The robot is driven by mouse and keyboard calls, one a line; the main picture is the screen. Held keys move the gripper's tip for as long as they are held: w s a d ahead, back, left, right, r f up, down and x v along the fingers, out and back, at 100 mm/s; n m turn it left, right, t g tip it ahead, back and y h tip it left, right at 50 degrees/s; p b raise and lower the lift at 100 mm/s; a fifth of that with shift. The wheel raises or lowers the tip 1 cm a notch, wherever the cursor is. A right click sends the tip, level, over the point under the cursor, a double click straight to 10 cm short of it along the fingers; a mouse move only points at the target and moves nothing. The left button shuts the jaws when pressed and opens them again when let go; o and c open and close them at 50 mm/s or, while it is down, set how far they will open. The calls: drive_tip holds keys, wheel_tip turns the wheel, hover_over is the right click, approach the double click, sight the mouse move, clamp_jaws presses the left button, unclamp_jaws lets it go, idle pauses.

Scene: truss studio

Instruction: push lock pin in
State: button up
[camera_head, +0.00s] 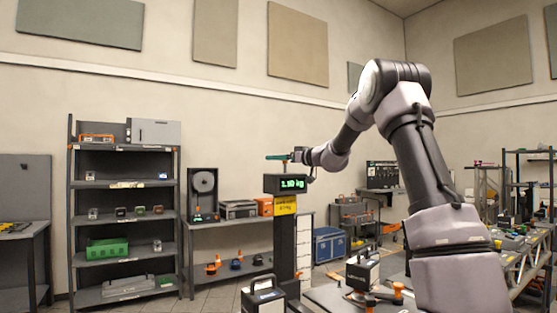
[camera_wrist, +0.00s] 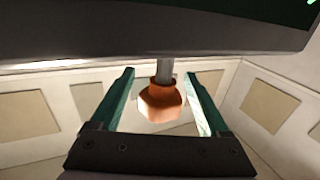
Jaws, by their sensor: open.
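The lock pin (camera_wrist: 162,103) shows in the wrist view as an orange knob on a grey shaft. The shaft runs up in the picture to the edge of a dark housing. My gripper (camera_wrist: 160,74) is open, with one teal finger on each side of the knob and a visible gap on both sides. In the head view my gripper (camera_head: 280,157) is just above a dark box with a green weight display (camera_head: 291,184), on a post. The pin cannot be made out in the head view, and how deep it sits is not clear.
The dark housing (camera_wrist: 150,32) fills the top of the wrist view, close to the fingertips. A dark shelf rack (camera_head: 125,213) stands at the left against the wall. A blue case (camera_head: 329,244) and a workbench with several parts (camera_head: 515,245) are to the right.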

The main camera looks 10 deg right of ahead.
clamp_jaws()
idle(0.9)
idle(0.4)
